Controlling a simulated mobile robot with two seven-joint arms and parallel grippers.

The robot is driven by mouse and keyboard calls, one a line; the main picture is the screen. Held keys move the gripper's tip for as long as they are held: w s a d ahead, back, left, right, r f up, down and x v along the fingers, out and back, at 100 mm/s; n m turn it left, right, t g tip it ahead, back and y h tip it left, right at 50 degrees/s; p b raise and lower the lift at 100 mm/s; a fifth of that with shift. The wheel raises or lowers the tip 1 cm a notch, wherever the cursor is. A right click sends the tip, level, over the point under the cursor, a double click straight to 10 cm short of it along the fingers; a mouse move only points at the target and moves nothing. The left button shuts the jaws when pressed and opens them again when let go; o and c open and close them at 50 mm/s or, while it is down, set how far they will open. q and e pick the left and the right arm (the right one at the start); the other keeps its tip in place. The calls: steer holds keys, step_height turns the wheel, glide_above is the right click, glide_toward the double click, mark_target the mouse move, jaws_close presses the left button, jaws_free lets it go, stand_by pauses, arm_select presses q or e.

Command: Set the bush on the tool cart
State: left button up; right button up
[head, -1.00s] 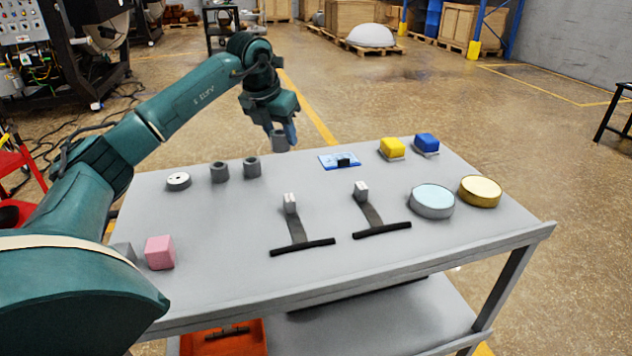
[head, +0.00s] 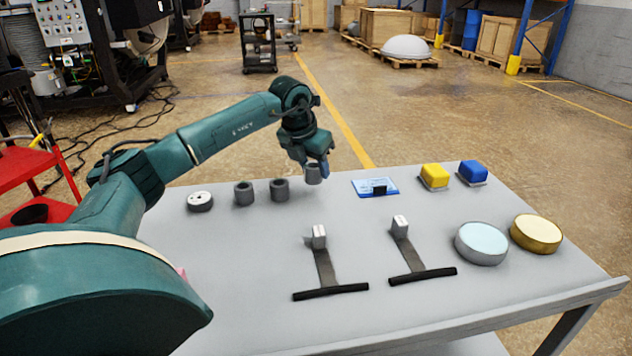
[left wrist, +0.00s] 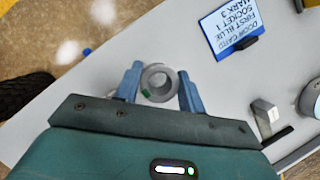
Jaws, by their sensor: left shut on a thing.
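My left gripper (head: 318,168) is shut on a grey ring-shaped bush (head: 313,175) near the far edge of the grey table (head: 230,270). A red cart (head: 28,168), likely the tool cart, shows partly at the left edge. My right gripper is out of view.
Cables lie on the floor beyond the red cart.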

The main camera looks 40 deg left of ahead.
mark_target(314, 177)
arm_select(q)
step_height(314, 177, down, 3)
steer(key=shift+f, duration=0.2)
steer(key=o, duration=1.2)
steer(key=shift+c, duration=0.2)
steer(key=v, duration=1.2)
steer(key=shift+p, duration=0.3)
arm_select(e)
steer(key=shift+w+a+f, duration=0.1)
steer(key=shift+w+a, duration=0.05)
